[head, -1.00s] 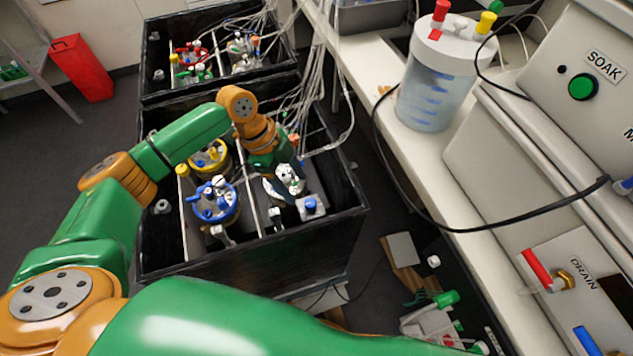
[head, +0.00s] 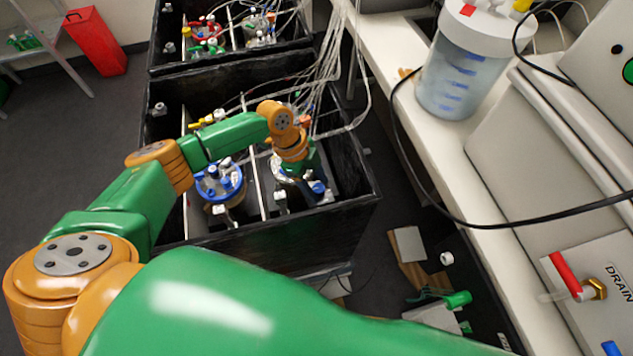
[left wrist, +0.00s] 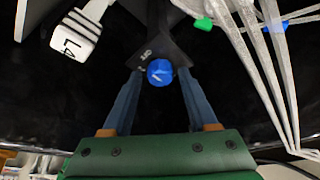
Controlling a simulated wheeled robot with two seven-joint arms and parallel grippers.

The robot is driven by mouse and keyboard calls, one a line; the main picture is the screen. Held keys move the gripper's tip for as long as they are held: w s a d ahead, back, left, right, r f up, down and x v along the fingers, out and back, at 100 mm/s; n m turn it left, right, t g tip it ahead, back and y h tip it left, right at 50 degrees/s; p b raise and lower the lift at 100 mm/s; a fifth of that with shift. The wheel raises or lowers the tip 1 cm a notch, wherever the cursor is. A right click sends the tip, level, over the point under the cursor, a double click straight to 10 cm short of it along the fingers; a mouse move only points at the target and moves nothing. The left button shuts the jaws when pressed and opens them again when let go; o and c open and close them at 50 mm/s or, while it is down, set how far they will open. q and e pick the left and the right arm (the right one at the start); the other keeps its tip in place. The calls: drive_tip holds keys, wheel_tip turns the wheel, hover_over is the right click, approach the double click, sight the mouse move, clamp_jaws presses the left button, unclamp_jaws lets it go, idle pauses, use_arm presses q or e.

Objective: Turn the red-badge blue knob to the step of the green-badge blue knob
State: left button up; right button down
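A blue knob (left wrist: 160,73) with a white pointer line sits on a dark bracket in the left wrist view. My left gripper (left wrist: 160,76) is open, with one finger on each side of this knob and a visible gap on both sides. In the head view, a blue knob (head: 318,187) shows at the front right of the near black crate, just right of my left gripper (head: 304,186). No red or green badge can be made out beside the knob, so I cannot tell which knob it is. My right gripper is not in view.
The near black crate (head: 290,240) holds a blue-ringed vessel (head: 220,182) left of the gripper. Pale tubes (head: 335,90) hang behind the arm. A white bench (head: 420,150) runs along the right.

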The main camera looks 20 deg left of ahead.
use_arm(q)
clamp_jaws()
drive_tip(key=shift+r+n+p, duration=0.25)
drive_tip(key=shift+n+p, duration=0.35)
drive_tip(key=shift+p, duration=0.2)
drive_tip(key=n+t+p, duration=0.1)
drive_tip(key=n+p, duration=0.2)
drive_tip(key=n+t+p, duration=0.1)
drive_tip(key=n+p, duration=0.2)
drive_tip(key=shift+s+d+r+t, duration=0.1)
drive_tip(key=shift+s+t, duration=0.05)
drive_tip(key=shift+t, duration=0.25)
drive_tip(key=n+y+p, duration=0.1)
drive_tip(key=n+p, duration=0.2)
drive_tip(key=shift+t, duration=0.4)
drive_tip(key=shift+f+n+y+p, duration=0.2)
drive_tip(key=shift+n+y+p, duration=0.1)
drive_tip(key=shift+n+p, duration=0.4)
drive_tip(key=shift+f+n+t, duration=0.1)
drive_tip(key=shift+n+t, duration=0.2)
drive_tip(key=shift+o, duration=1.4)
unclamp_jaws()
